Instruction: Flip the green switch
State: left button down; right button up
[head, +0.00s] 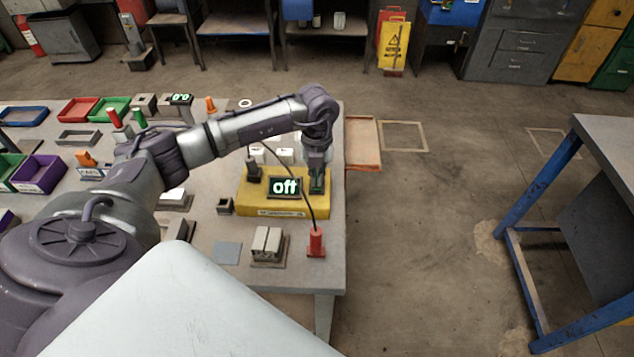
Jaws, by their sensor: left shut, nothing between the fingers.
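The yellow switch box (258,200) stands on the right part of the grey workbench. A black display (285,187) on it shows "off" in bright letters. The green switch (317,187) is at the box's right end, partly hidden by my gripper. My left gripper (317,174) points down right over the green switch. Its fingers are shut with nothing between them. I cannot tell whether the fingertips touch the switch. A dark lever-like part (253,170) stands at the box's left end. My right gripper is out of view.
A red plug-like piece (316,243) with a black cable stands near the bench's right edge. A double rocker block (268,244) and a grey-blue plate (227,253) lie in front of the box. Trays and small parts crowd the left. Open floor lies right of the bench.

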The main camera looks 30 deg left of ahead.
pick_arm(q)
jog(key=shift+s+f+b, duration=0.1)
jog(key=shift+f+b, duration=0.5)
jog(key=shift+f, duration=0.25)
jog(key=shift+r, duration=0.1)
dwell(0.3)
jog(key=shift+r+p, duration=0.75)
jog(key=shift+r, duration=0.1)
jog(key=shift+r+p, duration=1.65)
jog(key=shift+r, duration=0.95)
